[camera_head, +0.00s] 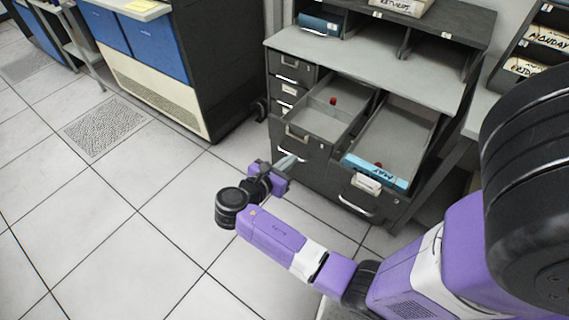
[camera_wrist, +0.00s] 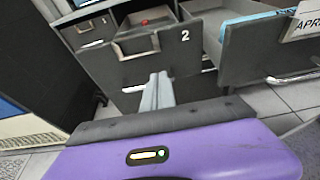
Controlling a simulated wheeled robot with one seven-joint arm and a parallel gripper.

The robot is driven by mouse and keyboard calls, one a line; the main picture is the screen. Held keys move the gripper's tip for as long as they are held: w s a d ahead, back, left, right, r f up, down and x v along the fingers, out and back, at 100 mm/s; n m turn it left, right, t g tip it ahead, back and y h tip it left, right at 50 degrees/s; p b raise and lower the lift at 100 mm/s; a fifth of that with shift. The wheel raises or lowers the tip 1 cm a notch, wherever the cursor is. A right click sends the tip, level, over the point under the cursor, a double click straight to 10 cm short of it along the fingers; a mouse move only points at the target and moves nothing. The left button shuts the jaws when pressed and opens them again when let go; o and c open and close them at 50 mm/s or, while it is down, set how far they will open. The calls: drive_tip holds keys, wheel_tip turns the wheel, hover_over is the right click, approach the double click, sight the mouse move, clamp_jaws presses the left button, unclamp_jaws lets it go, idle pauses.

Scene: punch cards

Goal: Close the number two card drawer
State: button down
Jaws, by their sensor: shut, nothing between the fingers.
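The number two card drawer (camera_wrist: 183,58) is a dark grey drawer with a white "2" and a metal handle on its front. It stands pulled out of the grey cabinet, and in the head view the same drawer (camera_head: 308,150) is open with a small red thing inside. My gripper (camera_wrist: 160,80) is shut and empty, its fingers pointing at the lower part of the drawer's front. In the head view my gripper (camera_head: 290,161) is just in front of that drawer. I cannot tell whether the fingertips touch the front.
A blue and black machine (camera_head: 160,60) stands at the left. The tiled floor (camera_head: 130,210) in front is clear.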

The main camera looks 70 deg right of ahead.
sight(305, 149)
drive_tip(key=shift+x, duration=2.75)
